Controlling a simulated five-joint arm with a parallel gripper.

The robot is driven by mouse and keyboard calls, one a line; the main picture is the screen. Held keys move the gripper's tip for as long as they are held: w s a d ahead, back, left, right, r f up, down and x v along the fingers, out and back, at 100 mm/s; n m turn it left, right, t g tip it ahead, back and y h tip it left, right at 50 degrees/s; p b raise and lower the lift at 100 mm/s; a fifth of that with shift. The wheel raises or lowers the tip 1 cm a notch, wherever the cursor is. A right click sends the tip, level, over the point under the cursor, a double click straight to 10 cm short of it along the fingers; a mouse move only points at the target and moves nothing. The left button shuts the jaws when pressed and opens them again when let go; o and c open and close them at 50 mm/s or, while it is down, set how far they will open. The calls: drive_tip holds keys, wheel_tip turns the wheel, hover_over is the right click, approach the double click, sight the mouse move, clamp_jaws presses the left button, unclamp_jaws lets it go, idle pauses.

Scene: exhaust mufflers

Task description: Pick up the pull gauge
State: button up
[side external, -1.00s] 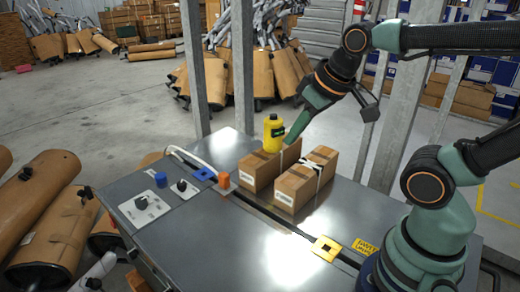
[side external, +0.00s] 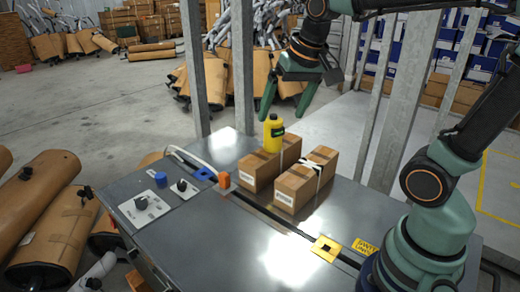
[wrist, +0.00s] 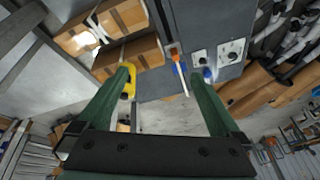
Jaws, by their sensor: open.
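The pull gauge (side external: 273,133) is a yellow body with a dark face. It stands upright on top of the left cardboard box (side external: 262,173). My gripper (side external: 283,112) is open and empty, fingers pointing down, above and behind the gauge in the side view and apart from it. In the wrist view the yellow gauge (wrist: 131,84) shows beside the left finger, which partly covers it. The space between the fingertips (wrist: 160,72) is empty.
A second strapped box (side external: 305,182) sits right of the first on the grey bench (side external: 190,240). An orange block (side external: 224,180), a blue block (side external: 203,173) and a knob panel (side external: 145,208) are to the left. A yellow plate (side external: 326,248) lies in front. Metal posts (side external: 243,70) stand behind.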

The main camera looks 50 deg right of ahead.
sight(275, 116)
drive_tip(key=w+d+f+m+g, duration=0.1)
drive_tip(key=w+d+f+m, duration=0.1)
drive_tip(key=w+d+m, duration=0.2)
drive_tip(key=w+d+f+m+g, duration=0.1)
drive_tip(key=w+d+m, duration=0.3)
drive_tip(key=d+m, duration=0.1)
drive_tip(key=w+d+f+m+g, duration=0.2)
drive_tip(key=w+d+m, duration=0.2)
drive_tip(key=shift+w+d+f+m, duration=0.3)
drive_tip(key=shift+f+m, duration=0.05)
drive_tip(key=shift+m, duration=0.05)
wheel_tip(275, 116, down, 7)
drive_tip(key=shift+w+d+f, duration=0.1)
drive_tip(key=shift+w+f, duration=0.1)
drive_tip(key=shift+f, duration=1.1)
drive_tip(key=shift+w+f, duration=0.2)
drive_tip(key=shift+f, duration=1.1)
clamp_jaws()
drive_tip(key=shift+r, duration=0.1)
